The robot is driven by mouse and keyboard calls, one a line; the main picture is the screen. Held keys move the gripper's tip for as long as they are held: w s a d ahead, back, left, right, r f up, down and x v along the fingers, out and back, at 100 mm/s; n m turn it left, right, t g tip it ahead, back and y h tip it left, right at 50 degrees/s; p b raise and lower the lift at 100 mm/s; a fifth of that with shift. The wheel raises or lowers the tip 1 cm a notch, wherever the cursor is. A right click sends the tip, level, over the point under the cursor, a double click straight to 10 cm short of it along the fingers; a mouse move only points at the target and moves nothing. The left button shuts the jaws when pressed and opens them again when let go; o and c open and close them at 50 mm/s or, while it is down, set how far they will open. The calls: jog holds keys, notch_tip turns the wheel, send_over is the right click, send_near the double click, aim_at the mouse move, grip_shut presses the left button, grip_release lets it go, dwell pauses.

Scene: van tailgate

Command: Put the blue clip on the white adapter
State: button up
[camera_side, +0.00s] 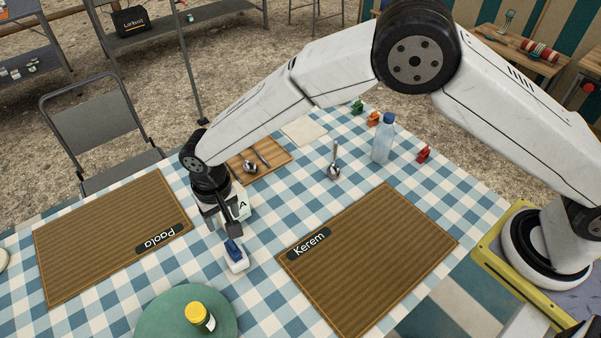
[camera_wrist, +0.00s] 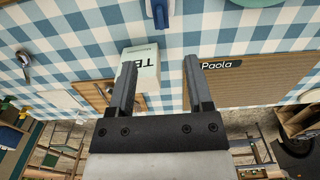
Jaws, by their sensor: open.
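The blue clip (camera_side: 234,247) sits on the white adapter (camera_side: 239,265) on the checked tablecloth, just in front of my gripper. At the top edge of the wrist view, the blue clip (camera_wrist: 162,14) shows with a sliver of the white adapter (camera_wrist: 148,8); both are partly cut off. How firmly the clip is seated cannot be told. My gripper (camera_side: 223,227) is open and points down close behind the clip. In the wrist view, nothing is between the spread fingers of my gripper (camera_wrist: 160,68), and the clip lies beyond their tips.
A white tea box (camera_side: 242,207) stands close beside my gripper. The Paola mat (camera_side: 105,240) lies left, the Kerem mat (camera_side: 375,260) right. A green plate (camera_side: 165,318) with a yellow-capped bottle (camera_side: 200,316) is in front. A clear bottle (camera_side: 383,140) stands farther back.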

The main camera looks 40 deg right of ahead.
jog(key=s+d+r+t, duration=0.15)
jog(key=d+r, duration=0.25)
jog(key=d, duration=0.5)
jog(key=s+d+r, duration=0.3)
jog(key=d, duration=0.6)
jog(key=s+d+r+t, duration=0.15)
jog(key=d+r, duration=0.25)
jog(key=d, duration=0.5)
jog(key=s+d, duration=0.7)
jog(key=s, duration=0.2)
jog(key=shift+s, duration=0.25)
